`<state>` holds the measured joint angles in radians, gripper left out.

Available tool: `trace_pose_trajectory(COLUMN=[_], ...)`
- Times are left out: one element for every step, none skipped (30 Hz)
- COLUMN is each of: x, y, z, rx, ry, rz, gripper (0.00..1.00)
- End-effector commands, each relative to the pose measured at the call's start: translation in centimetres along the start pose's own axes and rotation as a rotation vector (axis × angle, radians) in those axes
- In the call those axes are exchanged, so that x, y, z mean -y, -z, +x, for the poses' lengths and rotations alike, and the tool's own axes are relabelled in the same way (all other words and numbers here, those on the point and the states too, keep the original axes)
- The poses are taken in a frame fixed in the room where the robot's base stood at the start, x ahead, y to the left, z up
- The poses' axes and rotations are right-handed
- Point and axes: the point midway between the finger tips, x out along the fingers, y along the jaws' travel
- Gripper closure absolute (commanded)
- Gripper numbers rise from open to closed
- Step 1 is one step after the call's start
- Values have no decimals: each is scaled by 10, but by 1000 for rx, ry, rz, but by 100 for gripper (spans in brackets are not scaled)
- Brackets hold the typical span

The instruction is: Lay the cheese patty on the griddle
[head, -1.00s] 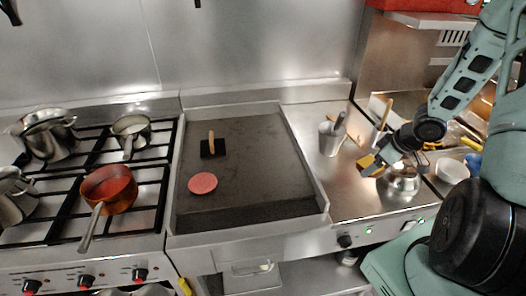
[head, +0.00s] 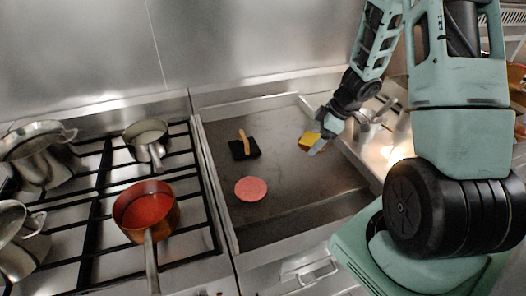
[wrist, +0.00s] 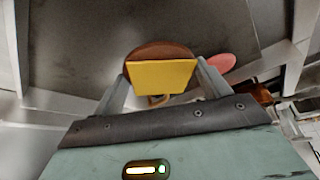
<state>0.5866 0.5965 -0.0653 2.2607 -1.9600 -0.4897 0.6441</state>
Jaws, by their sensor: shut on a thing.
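The cheese patty (wrist: 162,77) is a brown round patty with a square yellow slice on it. My gripper (wrist: 163,84) is shut on it, with one finger at each side in the wrist view. In the head view the cheese patty (head: 309,141) hangs in my gripper (head: 316,145) above the right part of the griddle (head: 285,185). The griddle is a dark flat plate with a raised metal rim. The underside of the patty is hidden.
A pink patty (head: 250,189) lies on the griddle's left part, with a black press (head: 244,149) with a wooden handle behind it. A stove with an orange pan (head: 146,210) and several pots stands at the left. The griddle's middle is clear.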

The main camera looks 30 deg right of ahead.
Motion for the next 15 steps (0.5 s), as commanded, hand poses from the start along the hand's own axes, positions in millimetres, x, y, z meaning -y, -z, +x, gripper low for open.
trace_pose_trajectory(x=[0,1,1,1,1,1,1,1,1,1,1,0,1,1,1], y=[-4,-6,-9,-12,-14,-17,-19,-21,-23,-24,-24,-25,-26,-28,-31], z=[6,11,18,24,29,36,41,45,49,52,54,56,58,62,67], rx=[1,1,0,1,0,0,0,-1,0,0,0,0,0,0,0], ry=[3,4,6,6,6,6,5,5,5,4,3,3,3,4,4], rz=[1,2,1,4,3,3,3,2,2,2,0,-1,-1,1,1], gripper=[53,53,53,53,53,53,53,53,53,53,53,53,53,53,53])
